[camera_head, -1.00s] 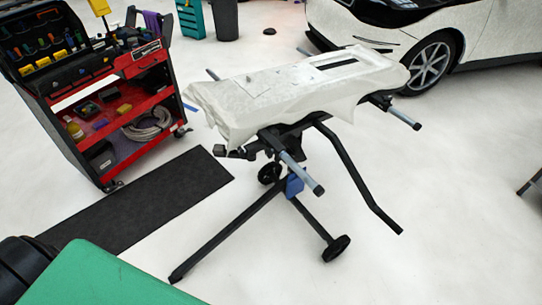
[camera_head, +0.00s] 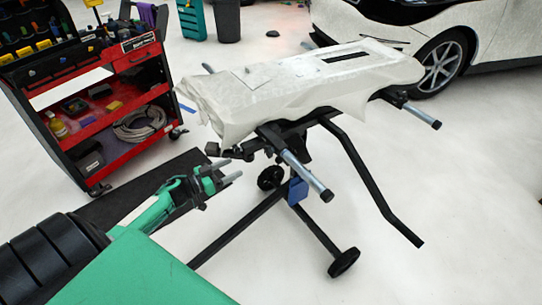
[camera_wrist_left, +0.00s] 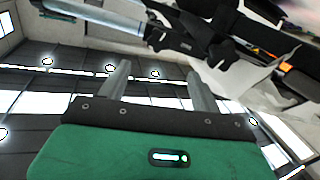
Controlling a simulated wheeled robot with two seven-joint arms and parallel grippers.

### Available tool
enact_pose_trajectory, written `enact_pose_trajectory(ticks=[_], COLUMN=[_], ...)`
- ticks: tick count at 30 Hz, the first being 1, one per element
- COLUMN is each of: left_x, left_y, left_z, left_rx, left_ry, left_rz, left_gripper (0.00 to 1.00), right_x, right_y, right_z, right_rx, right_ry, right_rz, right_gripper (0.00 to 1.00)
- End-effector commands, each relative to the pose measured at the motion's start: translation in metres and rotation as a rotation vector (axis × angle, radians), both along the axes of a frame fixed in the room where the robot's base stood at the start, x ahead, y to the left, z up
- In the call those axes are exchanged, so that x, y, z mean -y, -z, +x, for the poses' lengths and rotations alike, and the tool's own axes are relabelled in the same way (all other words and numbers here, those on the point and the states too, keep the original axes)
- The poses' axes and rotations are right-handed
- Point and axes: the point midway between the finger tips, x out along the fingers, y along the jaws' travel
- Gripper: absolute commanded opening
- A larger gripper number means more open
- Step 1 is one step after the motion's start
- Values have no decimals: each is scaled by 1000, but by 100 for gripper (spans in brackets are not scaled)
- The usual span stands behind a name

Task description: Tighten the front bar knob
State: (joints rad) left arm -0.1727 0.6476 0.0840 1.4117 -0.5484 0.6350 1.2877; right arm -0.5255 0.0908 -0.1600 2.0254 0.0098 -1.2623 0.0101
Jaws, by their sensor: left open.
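A black stand (camera_head: 350,165) carries a long panel wrapped in white film (camera_head: 270,92). A grey front bar (camera_head: 305,175) with a dark end cap sticks out from its near side. Dark knob-like parts (camera_head: 213,149) show under the panel's near left end; which one is the front bar knob I cannot tell in this view. My left gripper (camera_head: 232,171) is to the left of the stand, apart from it, open and empty. In the left wrist view, its two fingers (camera_wrist_left: 160,85) are spread, with a dark knob-like part (camera_wrist_left: 222,52) and a grey bar (camera_wrist_left: 95,12) beyond. My right gripper is out of view.
A red and black tool cart (camera_head: 100,95) stands at the left, beside a dark floor mat (camera_head: 150,185). A white car (camera_head: 480,40) is at the back right. The floor right of the stand is clear.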

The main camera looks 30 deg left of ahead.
Motion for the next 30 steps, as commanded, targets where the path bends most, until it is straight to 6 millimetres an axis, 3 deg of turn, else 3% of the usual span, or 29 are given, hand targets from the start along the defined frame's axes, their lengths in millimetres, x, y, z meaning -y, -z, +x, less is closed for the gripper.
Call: enact_pose_trajectory(ticks=[7,24,30], left_x=[9,49,56], left_y=[-3,-1,-2], left_z=[21,107,122], left_rx=[5,3,2], left_ry=[4,3,4], left_rz=[-2,-2,-2], left_gripper=[65,65,65], right_x=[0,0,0], right_y=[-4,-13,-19], right_z=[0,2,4], right_rx=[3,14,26], right_ry=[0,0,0], right_rz=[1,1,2], right_gripper=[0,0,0])
